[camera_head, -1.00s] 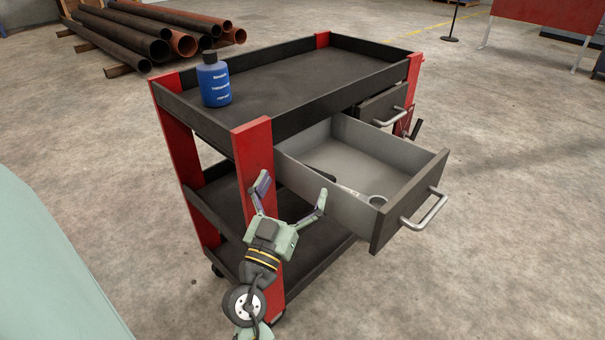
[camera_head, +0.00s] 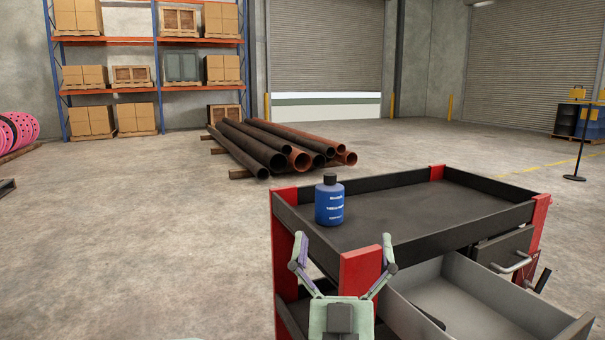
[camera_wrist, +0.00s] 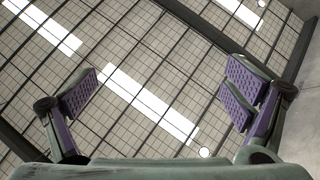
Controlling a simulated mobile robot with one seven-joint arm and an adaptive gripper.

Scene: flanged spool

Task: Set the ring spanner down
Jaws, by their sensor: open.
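My gripper (camera_head: 344,243) is open and empty, its fingers raised in front of the cart's red corner post. In the wrist view its two purple-padded fingers (camera_wrist: 165,95) are wide apart with only the ceiling between them. The ring spanner (camera_head: 429,316) lies in the open grey drawer (camera_head: 465,290) to the right of my gripper. My gripper is apart from the spanner.
A black and red tool cart (camera_head: 430,215) carries a blue bottle (camera_head: 329,202) on its top tray. A second drawer (camera_head: 503,250) sits slightly open behind the first. Pipes (camera_head: 280,145) lie on the floor beyond.

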